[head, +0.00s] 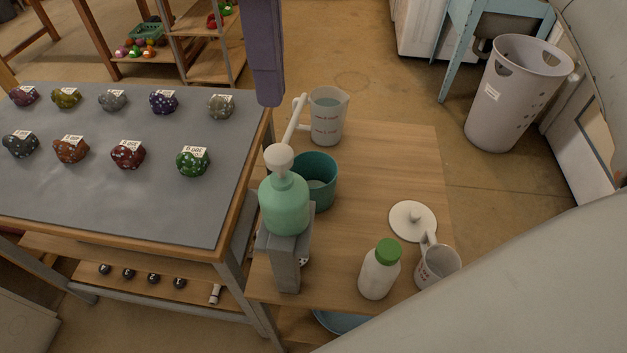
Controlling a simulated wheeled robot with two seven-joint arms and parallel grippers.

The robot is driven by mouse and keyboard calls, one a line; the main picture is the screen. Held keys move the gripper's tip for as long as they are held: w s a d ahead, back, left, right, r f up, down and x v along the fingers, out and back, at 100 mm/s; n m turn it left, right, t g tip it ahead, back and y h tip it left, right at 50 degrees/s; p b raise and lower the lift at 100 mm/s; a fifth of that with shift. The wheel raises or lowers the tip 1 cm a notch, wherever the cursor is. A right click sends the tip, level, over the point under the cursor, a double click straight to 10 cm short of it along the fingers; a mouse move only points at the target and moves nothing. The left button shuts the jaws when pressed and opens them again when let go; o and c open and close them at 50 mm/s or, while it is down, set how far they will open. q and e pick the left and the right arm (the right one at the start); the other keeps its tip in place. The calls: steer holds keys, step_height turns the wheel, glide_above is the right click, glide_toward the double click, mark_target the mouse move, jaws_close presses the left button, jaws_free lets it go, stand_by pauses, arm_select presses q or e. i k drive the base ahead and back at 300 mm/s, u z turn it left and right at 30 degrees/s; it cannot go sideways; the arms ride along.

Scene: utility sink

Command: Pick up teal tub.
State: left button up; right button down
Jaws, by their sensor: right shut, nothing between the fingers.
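The teal tub (319,181) is an open, round, dark teal container. In the head view it stands upright on the small wooden table (400,165), near the table's left side. The pump bottle (284,205) is in front of it and hides its lower left part. Its rim and part of its inside show, with no gripper on it. My right gripper is hard to make out; it is shut with nothing in it, and I see no contact with the tub. I do not see my left gripper.
A measuring jug (327,118) stands behind the tub. A grey block (286,265) is under the pump bottle. A green-capped bottle (380,270), a white lid (412,221) and a mug (438,266) are at the front right. The table right of the tub is clear.

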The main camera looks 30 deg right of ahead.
mark_target(319, 170)
steer(key=k, duration=1)
